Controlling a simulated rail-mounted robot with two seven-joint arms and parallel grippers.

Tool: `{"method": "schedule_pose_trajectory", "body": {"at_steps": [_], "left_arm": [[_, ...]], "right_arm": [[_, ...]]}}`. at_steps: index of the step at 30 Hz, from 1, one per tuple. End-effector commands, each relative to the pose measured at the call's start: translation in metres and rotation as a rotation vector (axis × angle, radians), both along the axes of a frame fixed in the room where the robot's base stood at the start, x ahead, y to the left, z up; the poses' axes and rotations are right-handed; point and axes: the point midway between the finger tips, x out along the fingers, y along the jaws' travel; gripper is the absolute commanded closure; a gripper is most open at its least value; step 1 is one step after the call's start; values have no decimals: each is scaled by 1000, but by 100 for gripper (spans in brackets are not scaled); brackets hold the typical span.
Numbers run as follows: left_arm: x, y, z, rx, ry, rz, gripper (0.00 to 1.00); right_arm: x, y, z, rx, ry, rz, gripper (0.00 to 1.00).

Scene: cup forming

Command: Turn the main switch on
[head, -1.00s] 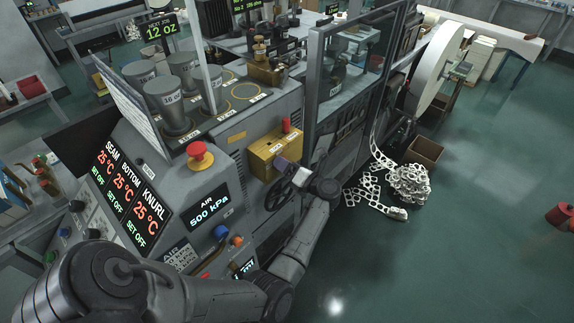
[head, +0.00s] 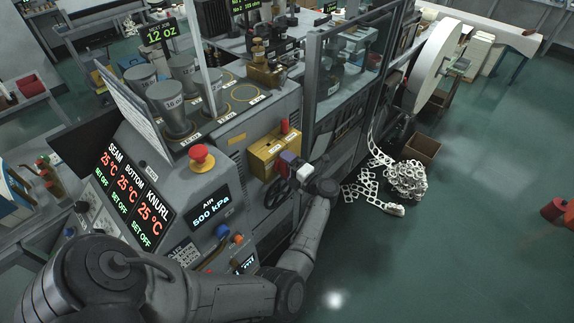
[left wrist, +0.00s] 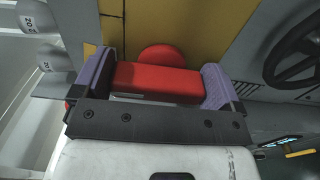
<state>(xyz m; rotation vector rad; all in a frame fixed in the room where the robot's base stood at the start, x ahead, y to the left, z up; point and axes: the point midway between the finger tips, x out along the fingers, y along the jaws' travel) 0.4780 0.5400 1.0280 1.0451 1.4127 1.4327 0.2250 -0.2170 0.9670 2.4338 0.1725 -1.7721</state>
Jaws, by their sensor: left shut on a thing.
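The yellow switch box (head: 262,150) is on the front of the grey machine in the head view, with a red upright piece (head: 285,126) at its top right. My left gripper (head: 288,163) is in front of the box, its purple finger close to the yellow face. In the left wrist view, the left gripper (left wrist: 160,88) is shut on a red handle (left wrist: 158,80), with one purple finger at each end of it. A round red part (left wrist: 161,55) shows just behind the handle against the yellow box face (left wrist: 135,40). My right gripper is not in view.
A black handwheel (head: 277,193) sits just below the box, close to my left gripper. A red stop button (head: 201,157) and an air display (head: 210,208) are to the left. Scrap strip (head: 405,182) and a brown carton (head: 420,150) lie on the floor to the right.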

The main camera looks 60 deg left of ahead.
Motion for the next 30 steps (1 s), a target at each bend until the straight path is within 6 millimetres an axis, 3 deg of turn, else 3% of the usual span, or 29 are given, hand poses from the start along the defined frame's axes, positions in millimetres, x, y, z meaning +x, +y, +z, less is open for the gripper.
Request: {"method": "schedule_pose_trajectory", "body": {"at_steps": [17,18,20,30], "left_arm": [[0,0,0,-8,31,0,32],[0,0,0,-9,32,0,8],[0,0,0,-8,31,0,2],[2,-5,-1,-9,29,-1,0]], "right_arm": [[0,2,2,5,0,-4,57],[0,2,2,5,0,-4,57],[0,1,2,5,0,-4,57],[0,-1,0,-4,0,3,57]]}}
